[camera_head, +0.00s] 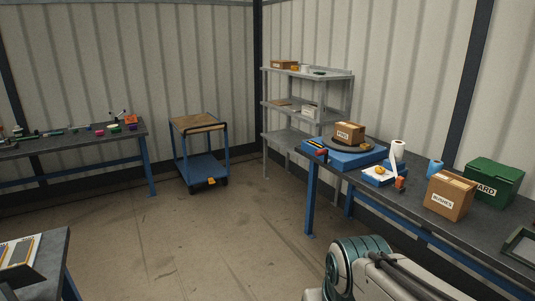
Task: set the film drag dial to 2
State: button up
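A small yellow round part (381,170), which may be the film drag dial, sits on a blue and white unit (377,179) on the right-hand bench. It is too small to read any number or pointer. A white roll (397,149), perhaps the film, stands upright just behind it. To the left, a blue base (352,159) carries a dark round plate (347,143) with a cardboard box (350,131) on it. My gripper is not in view; a teal and white part of my own body shows at the bottom right.
The right bench (460,230) also holds a cardboard box (449,197), a green case (493,183) and an orange item (400,184). A grey shelf (303,104) and a blue cart (203,164) stand at the back. Another bench (90,146) is at left. The middle floor is clear.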

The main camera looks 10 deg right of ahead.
aim_at(380, 169)
jog(key=z, duration=0.35)
jog(key=i, duration=1.85)
jog(key=z, duration=1.15)
jog(key=i, duration=1.3)
jog(key=z, duration=0.55)
